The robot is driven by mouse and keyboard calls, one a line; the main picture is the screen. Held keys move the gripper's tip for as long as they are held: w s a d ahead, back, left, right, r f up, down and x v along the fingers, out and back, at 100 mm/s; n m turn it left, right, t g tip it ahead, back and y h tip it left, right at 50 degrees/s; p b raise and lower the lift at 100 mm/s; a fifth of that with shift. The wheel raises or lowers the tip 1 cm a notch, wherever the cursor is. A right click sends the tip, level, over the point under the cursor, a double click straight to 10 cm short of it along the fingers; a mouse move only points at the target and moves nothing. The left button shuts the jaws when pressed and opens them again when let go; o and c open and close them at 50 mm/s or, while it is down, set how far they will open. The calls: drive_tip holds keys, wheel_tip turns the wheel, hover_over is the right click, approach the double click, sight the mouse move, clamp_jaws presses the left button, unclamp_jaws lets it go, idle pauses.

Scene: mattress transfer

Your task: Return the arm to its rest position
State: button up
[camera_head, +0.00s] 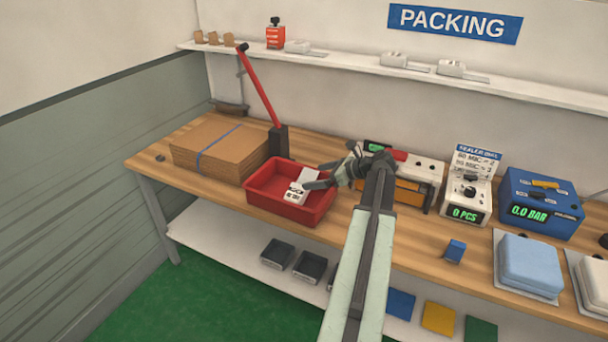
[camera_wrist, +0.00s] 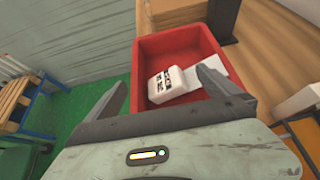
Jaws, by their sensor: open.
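My arm reaches out over the packing table, with my gripper (camera_head: 318,175) above the right side of a red tray (camera_head: 272,201). The gripper is open, and its two fingers stand apart in the wrist view (camera_wrist: 165,88) with nothing held between them. A white packet with black print (camera_head: 299,191) lies in the red tray. In the wrist view the packet (camera_wrist: 172,82) lies in the tray beyond the fingers, apart from them. Part of the tray's near side is hidden behind my gripper there.
Left of the tray are stacked cardboard (camera_head: 218,147) and a red-handled lever (camera_head: 262,90). Right of my arm stand a white-and-orange machine (camera_head: 415,180), a counter (camera_head: 468,190), a blue device (camera_head: 540,205), a small blue block (camera_head: 454,251) and a pale blue stack (camera_head: 532,262). A shelf (camera_head: 350,65) runs above.

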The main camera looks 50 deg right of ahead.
drive_tip(key=p+v, duration=0.1)
drive_tip(key=v, duration=0.3)
drive_tip(key=shift+s+d+r, duration=0.1)
drive_tip(key=shift+s+r, duration=0.05)
drive_tip(key=shift+s, duration=0.2)
